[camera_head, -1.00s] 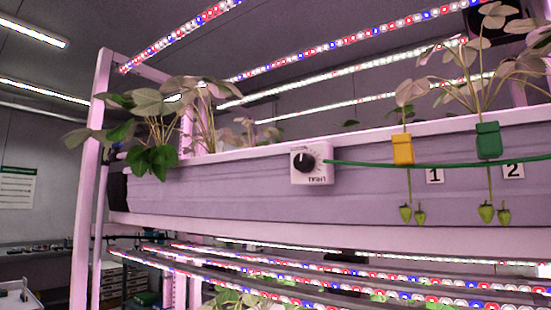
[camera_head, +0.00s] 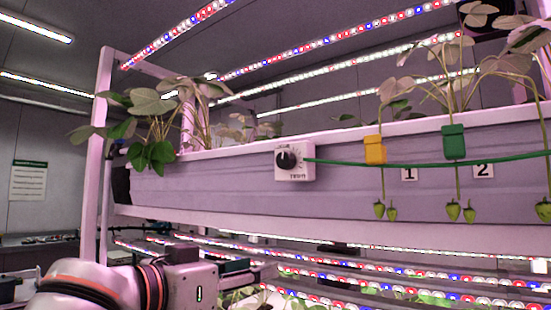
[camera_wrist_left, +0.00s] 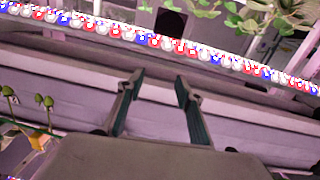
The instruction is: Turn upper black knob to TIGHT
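The black knob (camera_head: 287,159) sits on a small white box (camera_head: 306,172) on the front face of the upper trough, in the head view. Dark lettering shows below the knob, too small to read surely. A green line (camera_head: 350,162) runs from the box to the right. My left gripper (camera_head: 252,270) is below and left of the knob, clear of it, its fingers partly hidden. In the left wrist view its two fingers (camera_wrist_left: 159,82) are spread apart with nothing between them. The knob does not show in that view. My right gripper is not in view.
A yellow clip (camera_head: 375,150) and a green clip (camera_head: 454,142) hang on the line right of the box, with green berries (camera_head: 452,211) below. Leafy plants (camera_head: 150,115) overhang the trough (camera_head: 220,185) at left. Light strips (camera_head: 400,290) run below the trough.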

